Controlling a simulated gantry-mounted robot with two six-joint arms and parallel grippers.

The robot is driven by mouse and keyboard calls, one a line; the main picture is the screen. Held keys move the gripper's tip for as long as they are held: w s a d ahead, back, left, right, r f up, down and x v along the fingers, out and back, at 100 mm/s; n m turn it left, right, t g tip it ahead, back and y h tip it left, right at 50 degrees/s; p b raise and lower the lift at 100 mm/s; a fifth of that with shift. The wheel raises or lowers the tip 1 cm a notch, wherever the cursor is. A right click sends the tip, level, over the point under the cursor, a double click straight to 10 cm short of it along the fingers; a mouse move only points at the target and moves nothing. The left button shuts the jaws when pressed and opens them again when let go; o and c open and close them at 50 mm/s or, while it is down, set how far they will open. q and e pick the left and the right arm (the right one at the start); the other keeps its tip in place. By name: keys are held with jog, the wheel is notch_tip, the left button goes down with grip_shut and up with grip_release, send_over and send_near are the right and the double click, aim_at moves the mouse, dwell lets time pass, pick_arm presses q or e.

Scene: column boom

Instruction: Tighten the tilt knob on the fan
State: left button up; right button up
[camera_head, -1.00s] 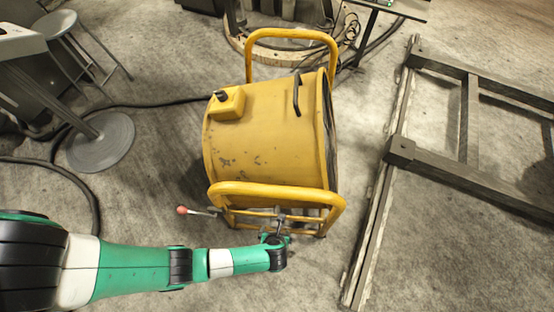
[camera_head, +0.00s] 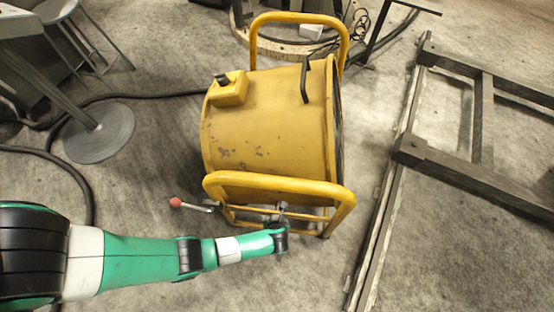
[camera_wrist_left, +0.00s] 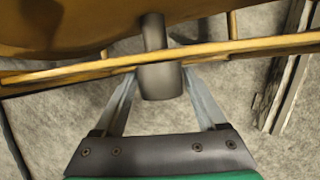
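The yellow drum fan (camera_head: 265,135) stands on the floor in a yellow tube frame. A grey knob (camera_wrist_left: 160,82), which I take for the tilt knob, sticks out from its near side. In the head view the knob (camera_head: 283,208) is small and partly hidden by the frame and my wrist. My left gripper (camera_wrist_left: 160,75) has one finger on each side of the knob. Both fingertips appear to touch it, so it looks shut on the knob. My right gripper is in neither view.
A lever with a red ball end (camera_head: 176,203) sticks out left of the frame's lower bars. The frame's near tube (camera_head: 280,187) runs just above my wrist.

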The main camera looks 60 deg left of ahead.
pick_arm(q)
jog(key=c, duration=0.9)
jog(key=shift+w+d+f+g+y+b, duration=0.1)
jog(key=shift+g+y+b, duration=0.2)
jog(key=shift+g+b, duration=0.1)
jog(key=g+y+b, duration=0.1)
jog(key=b, duration=0.1)
jog(key=m+g+y+b, duration=0.1)
jog(key=b, duration=0.2)
jog(key=shift+w+d+f+g+y, duration=0.15)
jog(key=shift+f+g+y, duration=0.25)
jog(key=shift+c, duration=0.2)
jog(key=shift+r+b, duration=0.2)
jog(key=shift+b, duration=0.2)
jog(key=shift+r, duration=0.2)
jog(key=o, duration=1.4)
